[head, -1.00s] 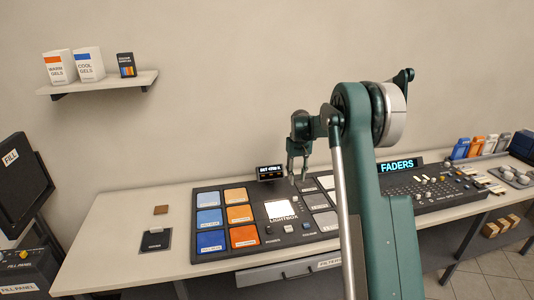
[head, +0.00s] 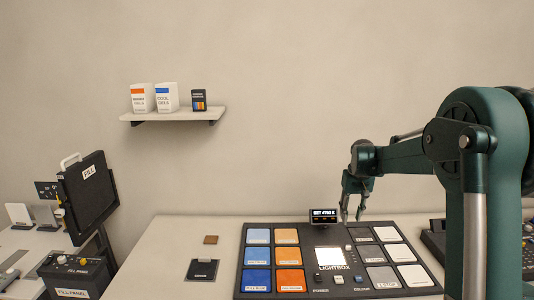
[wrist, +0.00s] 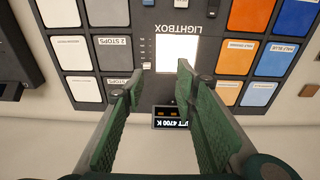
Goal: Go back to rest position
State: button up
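My gripper (head: 352,212) hangs above the back of the lightbox panel in the head view, pointing down. In the wrist view its two green fingers (wrist: 158,82) stand apart with nothing between them, so it is open and empty. The dark lightbox panel (head: 313,257) lies on the pale desk, with blue and orange gel pads on its left and grey and white pads on its right. Its white lit square (head: 330,257) shows just past the fingertips in the wrist view (wrist: 178,52). The small display (head: 324,215) reading about 4700 K stands behind the panel.
A wall shelf (head: 172,115) holds two white gel boxes and a dark box. A black fill panel (head: 87,197) stands at the left. A small brown square (head: 211,240) and a dark pad (head: 202,270) lie on the desk. The desk's left part is mostly clear.

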jog(key=s+a+r+t+b, duration=0.1)
jog(key=s+a+r, duration=0.2)
jog(key=s, duration=0.5)
jog(key=s+a+r+t, duration=0.15)
jog(key=s+r, duration=0.25)
jog(key=s, duration=0.5)
jog(key=s+a+r+b, duration=0.1)
jog(key=s+a+r, duration=0.25)
jog(key=s, duration=0.45)
jog(key=s+a+f+t, duration=0.1)
jog(key=s+f, duration=0.2)
jog(key=s, duration=0.5)
jog(key=s+a+f+t+b, duration=0.1)
jog(key=s+a+f, duration=0.1)
jog(key=s, duration=0.6)
jog(key=s+a+f+t+b, duration=0.1)
jog(key=s+f, duration=0.3)
jog(key=s, duration=0.4)
jog(key=shift+s+a+f, duration=0.15)
jog(key=shift+s+a, duration=0.2)
jog(key=shift+a, duration=0.05)
dwell(0.7)
